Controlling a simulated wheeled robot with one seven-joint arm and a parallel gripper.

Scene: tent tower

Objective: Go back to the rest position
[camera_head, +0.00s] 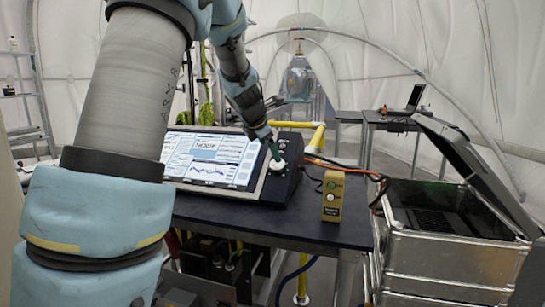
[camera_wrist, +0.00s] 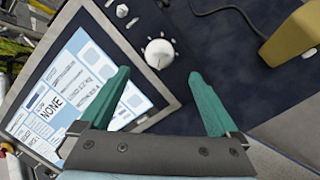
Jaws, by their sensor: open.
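My gripper (camera_wrist: 158,103) has two green fingers spread apart with nothing between them in the wrist view. A white round knob (camera_wrist: 160,54) on the dark panel lies just beyond the fingertips. In the head view my gripper (camera_head: 274,150) is at the console's right side, close to the knob (camera_head: 278,165). Whether a finger touches the console cannot be told. The console (camera_head: 262,182) has a lit screen (camera_head: 211,157), which also shows in the wrist view (camera_wrist: 75,85). My arm hides the console's left part.
A yellow box (camera_head: 333,197) with buttons stands on the dark table (camera_head: 310,228), right of the console. An open metal case (camera_head: 447,262) stands at the right. Behind are a yellow pipe (camera_head: 317,138) and a side table (camera_head: 385,119) with a laptop (camera_head: 414,98).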

